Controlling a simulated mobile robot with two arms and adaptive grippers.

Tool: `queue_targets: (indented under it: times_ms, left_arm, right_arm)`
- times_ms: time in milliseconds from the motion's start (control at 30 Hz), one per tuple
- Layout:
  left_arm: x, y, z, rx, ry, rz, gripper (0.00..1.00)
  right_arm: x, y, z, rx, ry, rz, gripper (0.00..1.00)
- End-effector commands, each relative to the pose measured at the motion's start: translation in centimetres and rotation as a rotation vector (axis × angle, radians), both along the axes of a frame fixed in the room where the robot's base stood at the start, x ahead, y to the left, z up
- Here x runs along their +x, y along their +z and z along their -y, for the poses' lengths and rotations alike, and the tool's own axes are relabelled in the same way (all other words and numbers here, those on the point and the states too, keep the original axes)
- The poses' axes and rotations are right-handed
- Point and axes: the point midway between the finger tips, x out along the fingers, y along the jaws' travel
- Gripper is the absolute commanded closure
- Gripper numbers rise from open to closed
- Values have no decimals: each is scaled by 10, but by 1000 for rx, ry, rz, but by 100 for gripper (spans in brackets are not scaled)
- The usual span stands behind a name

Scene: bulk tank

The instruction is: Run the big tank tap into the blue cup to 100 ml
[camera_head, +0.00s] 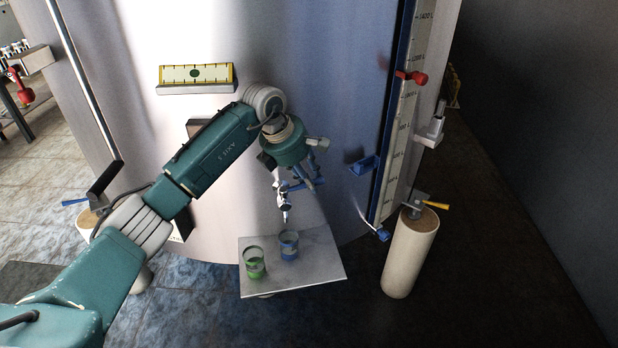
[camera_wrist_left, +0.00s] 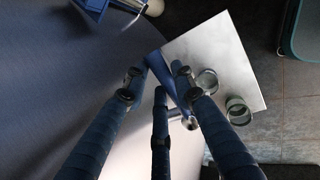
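The tank tap (camera_head: 282,197) juts from the steel tank front, spout down over the blue cup (camera_head: 289,246). The cup stands upright on a metal shelf (camera_head: 322,268); I cannot make out its level or any stream. My left gripper (camera_head: 308,183) is at the tap's blue lever. In the left wrist view the lever (camera_wrist_left: 158,66) lies between my spread fingers (camera_wrist_left: 155,82), close to one; whether they touch is unclear. The spout (camera_wrist_left: 189,122) shows below it, and two cups stand on the shelf, their colours hard to tell. My right gripper is not in view.
A green cup (camera_head: 254,264) stands on the shelf, left of the blue one. A scaled level gauge (camera_head: 393,150) with a red valve handle (camera_head: 416,77) runs up the tank's right side. A pale tank leg (camera_head: 411,255) stands right of the shelf.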

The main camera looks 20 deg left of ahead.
Motion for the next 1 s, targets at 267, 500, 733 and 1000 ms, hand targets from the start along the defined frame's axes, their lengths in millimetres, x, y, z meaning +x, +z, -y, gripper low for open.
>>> queue_targets:
  times_ms: [267, 500, 733, 1000]
  left_arm:
    - [-4, -3, 1, 3, -87, 2, 100]
    - [-21, -2, 8, 1, -350, 0, 100]
    - [-26, 0, 10, 0, -420, 1, 100]
    - [-26, 0, 10, 0, -417, 1, 59]
  right_arm:
    - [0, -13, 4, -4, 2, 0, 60]
    - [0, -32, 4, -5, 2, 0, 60]
    - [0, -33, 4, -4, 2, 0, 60]
    - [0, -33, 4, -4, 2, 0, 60]
